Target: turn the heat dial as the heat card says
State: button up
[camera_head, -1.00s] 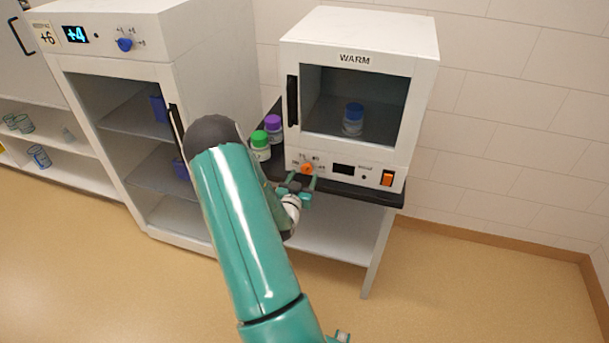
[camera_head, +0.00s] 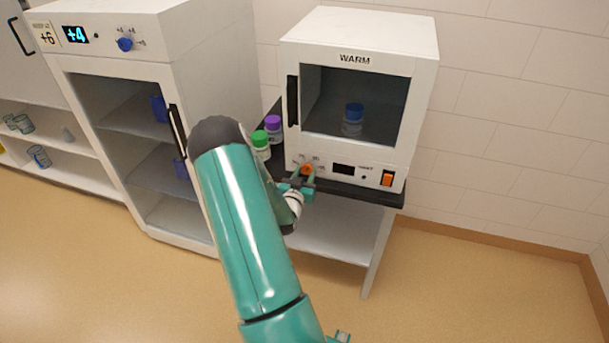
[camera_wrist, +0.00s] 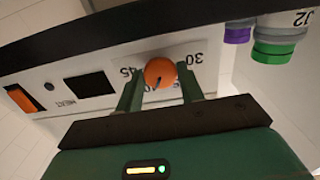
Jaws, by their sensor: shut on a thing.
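The heat dial (camera_head: 307,169) is a round orange knob on the front of the white WARM oven. It also shows in the wrist view (camera_wrist: 160,72), where its dark pointer line aims down and slightly left. Scale numbers (camera_wrist: 195,59) around it include 30 and 45; others are partly hidden by my fingers. My gripper (camera_head: 302,174) is at the dial, with one finger on each side, shut on it; the fingers (camera_wrist: 161,88) frame the dial in the wrist view. I cannot make out a readable heat card.
The oven's small display (camera_head: 344,169) is dark, with an orange switch (camera_head: 387,179) to its right. A blue-lidded jar (camera_head: 353,120) stands inside. Green-lidded (camera_head: 261,146) and purple-lidded (camera_head: 273,127) jars stand left of the oven. The fridge (camera_head: 120,75) shows +4, its card +6.

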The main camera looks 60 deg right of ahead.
jog(key=n, duration=0.6)
jog(key=shift+a, duration=0.1)
jog(key=n, duration=0.5)
jog(key=shift+s, duration=0.1)
jog(key=shift+n, duration=0.4)
jog(key=o, duration=1)
jog(key=shift+c, duration=0.2)
jog(key=s+a, duration=0.2)
jog(key=a, duration=1.1)
jog(key=shift+a, duration=0.3)
